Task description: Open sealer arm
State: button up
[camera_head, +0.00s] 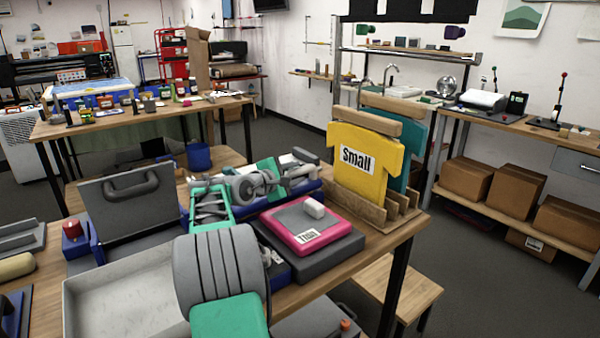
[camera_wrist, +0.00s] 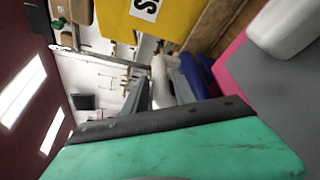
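I cannot single out the sealer arm with certainty in either view. A grey upright panel with a dark handle (camera_head: 125,195) stands at the left of the near table; its link to the sealer is unclear. On the right counter, a small dark stand with a red-tipped lever (camera_head: 556,108) stands upright. My grey and green arm links fill the lower middle of the head view, and my gripper's fingertips cannot be made out there. In the wrist view a large green piece with a dark edge crosses the bottom; no grasped object is visible.
A pink-edged grey pad (camera_head: 305,226) labelled Thin bears a white block (camera_head: 313,208). A yellow Small shirt board (camera_head: 362,165), also in the wrist view (camera_wrist: 180,22), stands in a wooden rack behind it. A grey tray (camera_head: 85,305) lies front left. Open floor lies right.

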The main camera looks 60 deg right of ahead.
aim_at(301, 171)
jog(key=x, duration=0.3)
jog(key=shift+d+f, duration=0.1)
jog(key=shift+d, duration=0.15)
grip_shut()
dwell(1.2)
